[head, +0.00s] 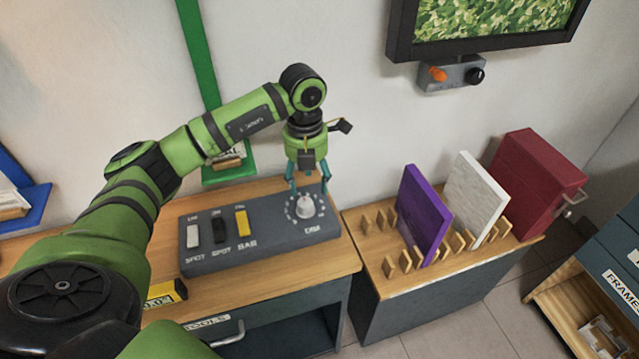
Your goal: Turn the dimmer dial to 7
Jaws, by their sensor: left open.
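The dimmer dial (304,207) is a pale round knob on the right end of a dark grey control panel (270,243). A ring of white dots and the letters "DIM" surround it; its pointer setting is too small to read. The panel also carries a white slider (193,236), a black one (218,229) and a yellow one (243,223). My left gripper (310,190) points down just above and behind the dial, with its teal fingers apart and empty. I cannot tell whether a finger touches the knob. My right gripper is out of view.
The panel lies on a wooden-topped cabinet (325,262). A screen (490,22) and a small grey switch box (452,77) hang on the wall.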

